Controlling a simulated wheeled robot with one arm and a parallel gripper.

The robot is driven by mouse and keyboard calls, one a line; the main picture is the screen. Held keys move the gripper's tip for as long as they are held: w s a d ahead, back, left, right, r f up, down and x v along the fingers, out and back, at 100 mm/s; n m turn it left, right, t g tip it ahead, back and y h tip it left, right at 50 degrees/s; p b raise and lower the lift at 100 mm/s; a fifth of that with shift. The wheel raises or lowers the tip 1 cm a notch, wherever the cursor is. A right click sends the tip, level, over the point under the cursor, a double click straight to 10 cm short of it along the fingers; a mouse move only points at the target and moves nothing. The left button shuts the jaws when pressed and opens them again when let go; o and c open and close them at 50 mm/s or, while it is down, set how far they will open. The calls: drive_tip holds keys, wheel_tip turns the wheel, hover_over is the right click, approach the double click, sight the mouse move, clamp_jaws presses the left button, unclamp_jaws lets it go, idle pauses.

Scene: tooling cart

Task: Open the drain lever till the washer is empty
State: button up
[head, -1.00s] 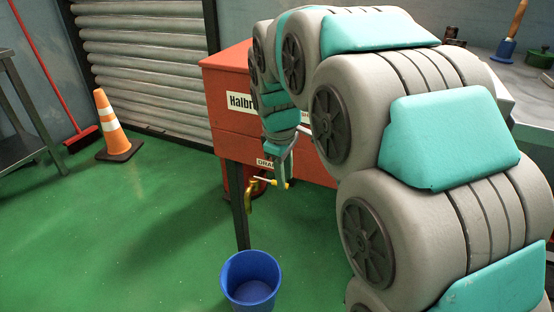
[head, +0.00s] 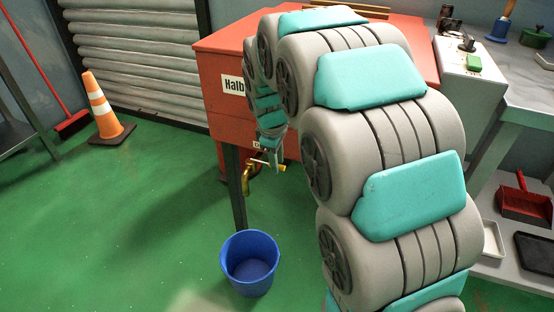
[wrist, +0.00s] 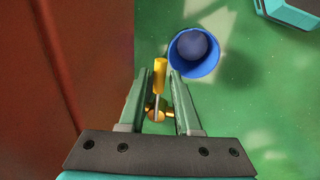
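The washer (head: 222,118) is a red box on dark legs, with a white label cut off by my arm. Below its front edge is a brass drain valve (head: 247,182) with a pale drain lever (head: 258,163) ending in a yellow grip. In the wrist view the lever's yellow grip (wrist: 160,74) lies between the fingertips of my gripper (wrist: 160,82), and brass valve parts (wrist: 152,114) show below it. My gripper is open around the lever, with gaps at the sides; it also shows in the head view (head: 275,158). No stream of liquid is visible.
A blue bucket (head: 249,264) stands on the green floor below the valve, also in the wrist view (wrist: 172,60). An orange cone (head: 102,108) and a red broom (head: 70,124) are at left. A grey bench (head: 515,100) is at right.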

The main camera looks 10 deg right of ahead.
clamp_jaws()
idle(1.4)
